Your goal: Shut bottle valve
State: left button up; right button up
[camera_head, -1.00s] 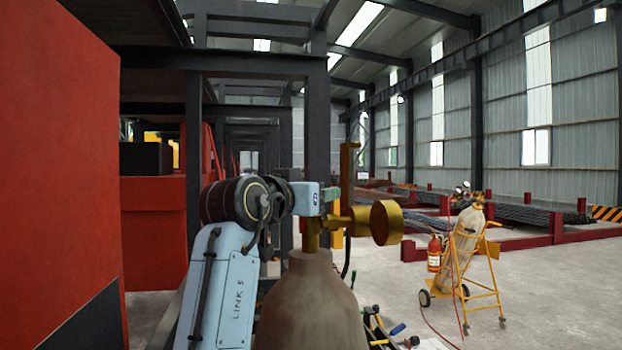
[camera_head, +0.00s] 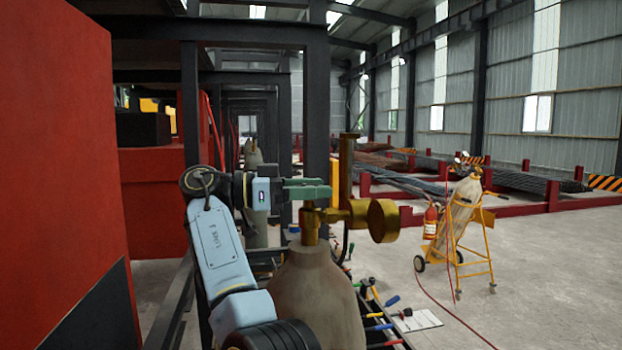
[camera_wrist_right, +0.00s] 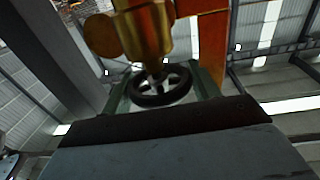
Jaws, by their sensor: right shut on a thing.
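A large tan gas bottle (camera_head: 315,290) stands upright in front of me in the head view. A brass valve (camera_head: 334,213) with a round brass knob-like part (camera_head: 383,220) and a tall brass bar (camera_head: 346,175) sits on its top. In the wrist view the brass valve body (camera_wrist_right: 148,35) is above a black spoked handwheel (camera_wrist_right: 160,86). My right gripper (camera_head: 318,192) is at the valve's left side, its green fingers on either side of the handwheel and shut on it in the wrist view (camera_wrist_right: 162,84). The handwheel is hidden in the head view. My left gripper is not in view.
A red block (camera_head: 65,150) fills the left side. Several tools (camera_head: 375,310) lie right of the bottle, beside a white sheet (camera_head: 418,320). A yellow trolley (camera_head: 470,245) with another bottle and a red extinguisher (camera_head: 430,222) stands right. Bare floor (camera_head: 560,290) lies around it.

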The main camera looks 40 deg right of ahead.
jog(key=shift+m+g+y, duration=0.5)
jog(key=shift+m+g, duration=0.1)
jog(key=shift+g, duration=0.1)
jog(key=shift+m+g+y+p, duration=0.3)
jog(key=shift+g+p, duration=0.05)
jog(key=shift+g, duration=0.05)
jog(key=o, duration=1)
jog(key=shift+c, duration=0.2)
notch_tip(320, 180, up, 9)
jog(key=shift+p, duration=0.75)
jog(key=shift+r, duration=0.5)
jog(key=shift+f, duration=0.1)
